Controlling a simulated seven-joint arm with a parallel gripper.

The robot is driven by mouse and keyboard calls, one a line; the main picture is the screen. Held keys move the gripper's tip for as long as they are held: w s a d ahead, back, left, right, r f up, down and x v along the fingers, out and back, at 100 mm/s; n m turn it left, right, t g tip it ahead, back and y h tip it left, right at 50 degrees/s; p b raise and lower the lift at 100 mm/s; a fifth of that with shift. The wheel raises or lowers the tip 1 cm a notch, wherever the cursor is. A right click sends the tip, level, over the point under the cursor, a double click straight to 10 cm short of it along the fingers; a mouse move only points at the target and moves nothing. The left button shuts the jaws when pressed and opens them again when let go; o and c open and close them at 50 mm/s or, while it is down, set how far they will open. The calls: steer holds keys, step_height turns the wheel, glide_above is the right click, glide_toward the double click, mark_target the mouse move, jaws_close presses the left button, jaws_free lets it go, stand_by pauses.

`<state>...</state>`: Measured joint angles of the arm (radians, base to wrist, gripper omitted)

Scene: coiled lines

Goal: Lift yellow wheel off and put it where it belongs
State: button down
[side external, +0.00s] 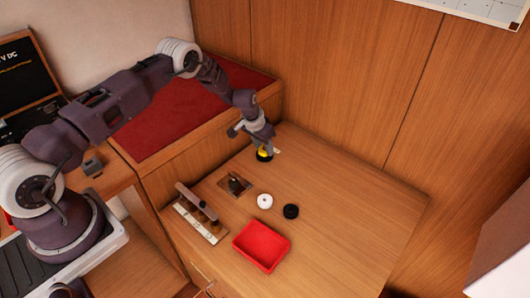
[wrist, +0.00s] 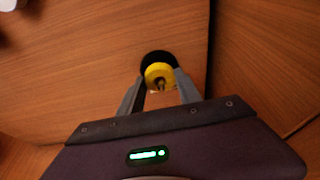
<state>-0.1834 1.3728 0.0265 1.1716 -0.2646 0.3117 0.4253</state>
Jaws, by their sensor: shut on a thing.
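The yellow wheel (side external: 264,151) is at the tip of my gripper (side external: 263,153), at the back of the wooden table. In the wrist view the yellow wheel (wrist: 158,72) sits between the two fingers of my gripper (wrist: 159,83), which are shut on it. A small brownish peg end (wrist: 160,84) shows at its middle. A black round thing (wrist: 155,58) lies right behind the yellow wheel; I cannot tell whether they touch. A white wheel (side external: 265,201) and a black wheel (side external: 291,211) lie apart on the table.
A red tray (side external: 238,241) stands near the front. A small brown plate with a dark fitting (side external: 235,184) lies behind. The table's right side (side external: 370,205) is clear; wood panels rise behind.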

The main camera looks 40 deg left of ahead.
steer(key=shift+r, duration=2.4)
steer(key=s+d+m+h, duration=0.2)
steer(key=s+d+m, duration=0.5)
steer(key=s+d, duration=0.6)
step_height(320, 180, up, 4)
steer(key=m+g+h, duration=0.1)
steer(key=m+g, duration=0.1)
steer(key=m, duration=0.5)
glide_above(272, 255)
steer(key=a, duration=0.1)
step_height(272, 255, down, 10)
steer(key=shift+s+r, duration=0.15)
steer(key=shift+r, duration=0.05)
steer(key=shift+f, duration=0.25)
